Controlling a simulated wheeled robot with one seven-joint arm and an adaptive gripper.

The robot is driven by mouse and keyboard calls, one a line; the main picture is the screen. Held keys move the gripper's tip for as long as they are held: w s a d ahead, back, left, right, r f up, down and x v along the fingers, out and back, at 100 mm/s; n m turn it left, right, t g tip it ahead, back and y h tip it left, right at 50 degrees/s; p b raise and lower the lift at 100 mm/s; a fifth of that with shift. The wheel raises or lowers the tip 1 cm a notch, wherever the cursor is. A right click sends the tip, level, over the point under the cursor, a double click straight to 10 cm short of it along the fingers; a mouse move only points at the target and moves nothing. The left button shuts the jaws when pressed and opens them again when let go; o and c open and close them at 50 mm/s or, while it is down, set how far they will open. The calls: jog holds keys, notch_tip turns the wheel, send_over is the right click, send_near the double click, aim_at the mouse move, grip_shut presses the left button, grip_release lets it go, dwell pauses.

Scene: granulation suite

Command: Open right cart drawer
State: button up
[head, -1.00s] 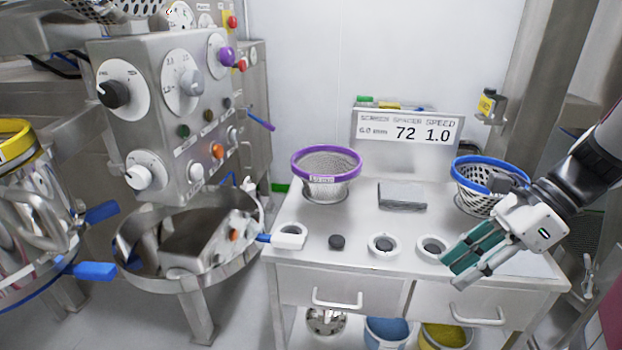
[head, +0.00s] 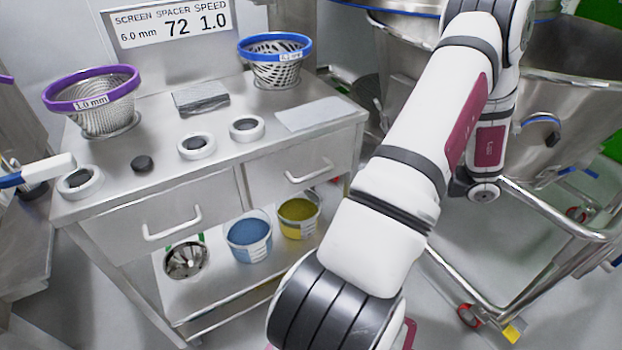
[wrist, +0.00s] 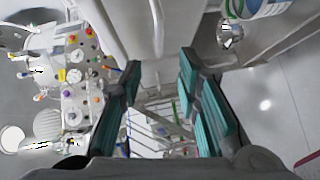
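The steel cart (head: 165,160) stands at the left and middle of the head view. Its right drawer (head: 275,172) is shut, with a bar handle (head: 308,173) on its front. The left drawer (head: 135,222) is also shut and has a similar handle (head: 172,226). My arm crosses the right half of the head view, and my gripper does not show there. In the wrist view my gripper (wrist: 160,72) is open, its teal-padded fingers apart with nothing held between them. A pale cart surface appears above the fingers; I cannot tell which drawer it belongs to.
On the cart top are a purple-rimmed basket (head: 108,107), a blue-rimmed basket (head: 275,65), a grey block (head: 200,98) and several rings. A blue-filled bucket (head: 248,236) and a yellow-filled bucket (head: 298,218) stand below. A wheeled metal frame (head: 545,215) stands right.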

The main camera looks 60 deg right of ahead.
aim_at(315, 174)
jog(key=b+x, duration=0.3)
jog(key=x, duration=1)
jog(key=shift+w+a, duration=0.1)
jog(key=shift+w, duration=0.1)
grip_shut()
